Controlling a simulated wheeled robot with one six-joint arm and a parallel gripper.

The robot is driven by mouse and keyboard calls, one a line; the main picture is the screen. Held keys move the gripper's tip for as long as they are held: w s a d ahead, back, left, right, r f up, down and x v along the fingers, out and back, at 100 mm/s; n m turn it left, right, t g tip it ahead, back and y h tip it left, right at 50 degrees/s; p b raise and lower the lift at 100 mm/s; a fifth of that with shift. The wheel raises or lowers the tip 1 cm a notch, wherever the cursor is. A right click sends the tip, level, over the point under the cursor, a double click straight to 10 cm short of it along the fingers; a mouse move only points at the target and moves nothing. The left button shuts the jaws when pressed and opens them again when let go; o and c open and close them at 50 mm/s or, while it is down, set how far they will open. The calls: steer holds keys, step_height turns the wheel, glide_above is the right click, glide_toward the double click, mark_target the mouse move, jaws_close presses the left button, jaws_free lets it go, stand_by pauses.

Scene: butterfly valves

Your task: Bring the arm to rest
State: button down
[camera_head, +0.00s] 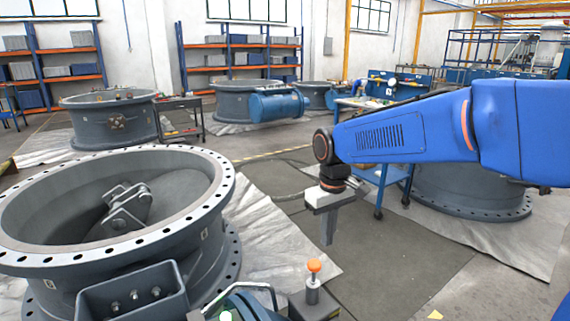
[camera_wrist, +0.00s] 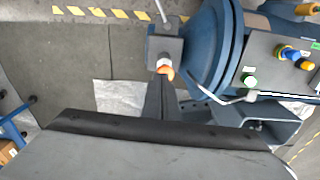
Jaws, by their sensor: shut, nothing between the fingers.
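My blue arm (camera_head: 410,130) reaches in from the right in the head view, with its forearm roughly level. My gripper (camera_head: 328,240) hangs from its end, pointing down, with its fingers together and nothing held. In the head view its tips are above an orange-topped knob (camera_head: 314,267), with a visible gap in the picture. In the wrist view my gripper (camera_wrist: 160,82) shows as a narrow dark pair of fingers. The orange knob (camera_wrist: 166,71) appears at their tips there, partly covered; I cannot tell the distance in depth.
A large grey butterfly valve (camera_head: 205,225) stands at the front left. More valves and a blue cart (camera_head: 378,175) stand behind. Grey floor (camera_head: 385,260) is open in the middle.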

steer(key=s+d+f+m+t, duration=0.1)
steer(key=s+d+m+t, duration=0.1)
steer(key=s+d, duration=0.7)
steer(key=s+d+m+t, duration=0.2)
steer(key=s+d+m, duration=0.2)
steer(key=s+d, duration=0.6)
steer(key=shift+s+d+f, duration=0.2)
steer(key=shift+s+f, duration=0.2)
steer(key=shift+s, duration=2.05)
